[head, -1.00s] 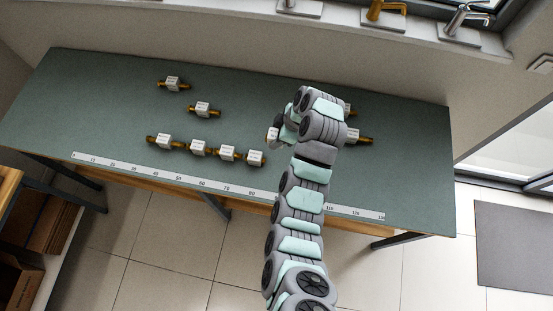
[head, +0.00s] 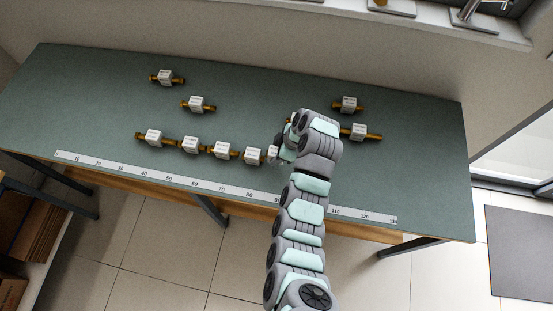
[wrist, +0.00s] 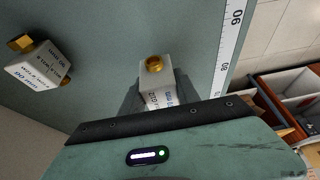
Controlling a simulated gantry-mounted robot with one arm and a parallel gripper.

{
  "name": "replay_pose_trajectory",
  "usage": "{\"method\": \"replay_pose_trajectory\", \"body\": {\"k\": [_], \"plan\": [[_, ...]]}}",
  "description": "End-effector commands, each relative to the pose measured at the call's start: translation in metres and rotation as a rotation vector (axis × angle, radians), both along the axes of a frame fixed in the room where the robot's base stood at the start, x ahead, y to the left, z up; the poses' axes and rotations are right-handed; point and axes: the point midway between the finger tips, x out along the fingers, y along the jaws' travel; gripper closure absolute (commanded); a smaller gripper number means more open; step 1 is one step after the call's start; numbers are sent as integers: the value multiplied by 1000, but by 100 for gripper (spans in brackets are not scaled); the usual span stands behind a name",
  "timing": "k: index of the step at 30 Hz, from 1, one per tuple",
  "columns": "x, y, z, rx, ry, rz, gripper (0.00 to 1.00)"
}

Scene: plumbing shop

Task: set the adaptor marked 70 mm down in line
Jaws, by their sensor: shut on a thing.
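My gripper (head: 280,150) is shut on an adaptor, a white block with brass ends. The held adaptor (head: 272,153) is at the right end of the front row, close beside the row's last adaptor (head: 253,155). I cannot tell whether they touch. In the wrist view the held adaptor (wrist: 158,84) sits between my fingers (wrist: 157,98), one brass end facing away; its label is partly hidden and not clearly readable. The row also has adaptors at its left (head: 152,138) and middle (head: 190,145), (head: 222,150), spaced along the ruler (head: 210,187).
Two loose adaptors lie at the back left (head: 165,78), (head: 197,104). Two more lie right of my arm (head: 347,104), (head: 360,132); one adaptor (wrist: 38,66) shows at left in the wrist view. The green table (head: 255,95) is clear at back centre.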

Motion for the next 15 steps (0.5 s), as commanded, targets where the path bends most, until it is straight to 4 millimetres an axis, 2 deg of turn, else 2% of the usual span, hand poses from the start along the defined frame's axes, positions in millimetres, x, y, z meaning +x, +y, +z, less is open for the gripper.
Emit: {"method": "replay_pose_trajectory", "body": {"k": [10, 15], "plan": [[-1, 0, -34, 1, 6, 1, 100], [0, 0, -40, 0, -2, 0, 100]]}}
